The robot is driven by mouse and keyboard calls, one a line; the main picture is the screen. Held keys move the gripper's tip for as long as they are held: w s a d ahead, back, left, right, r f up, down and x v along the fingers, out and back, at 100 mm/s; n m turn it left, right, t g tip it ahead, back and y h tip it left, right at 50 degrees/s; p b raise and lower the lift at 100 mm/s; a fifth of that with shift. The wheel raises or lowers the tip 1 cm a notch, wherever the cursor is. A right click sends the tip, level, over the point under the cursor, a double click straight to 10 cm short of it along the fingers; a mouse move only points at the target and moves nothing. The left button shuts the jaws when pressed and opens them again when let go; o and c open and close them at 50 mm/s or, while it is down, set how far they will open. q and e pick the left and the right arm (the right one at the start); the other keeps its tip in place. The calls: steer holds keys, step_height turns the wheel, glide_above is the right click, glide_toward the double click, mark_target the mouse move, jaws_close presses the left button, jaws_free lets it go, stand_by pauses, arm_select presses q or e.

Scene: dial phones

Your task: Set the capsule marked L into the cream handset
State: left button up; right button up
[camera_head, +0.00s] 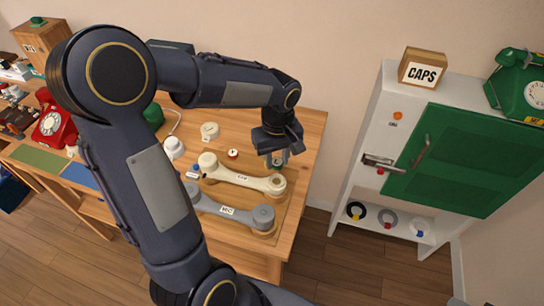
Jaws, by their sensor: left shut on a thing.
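The cream handset (236,177) lies on the wooden bench, with a label on its middle and a round cup at each end. Its right cup (275,185) looks open. My left gripper (278,160) is just above and behind that cup, pointing down. It is shut on a small grey-green piece, apparently a capsule; its mark cannot be read and the fingers hide much of it. Whether it touches the handset cannot be told. My right gripper is not in view.
A grey handset (230,209) lies in front of the cream one. White round parts (209,130) and a small red-marked disc (233,153) lie behind. A red phone (53,124) stands left. A cabinet with a green door (465,160) stands right, across a floor gap.

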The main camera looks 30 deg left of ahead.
mark_target(277, 181)
arm_select(q)
steer(key=shift+d+f, duration=0.1)
steer(key=shift+f+b, duration=0.6)
steer(key=shift+f, duration=0.1)
steer(key=shift+f+b, duration=1.55)
steer(key=shift+f, duration=0.45)
steer(key=shift+f+b, duration=0.55)
steer(key=shift+b, duration=0.05)
steer(key=o, duration=1)
steer(key=shift+c, duration=0.2)
steer(key=shift+r, duration=0.1)
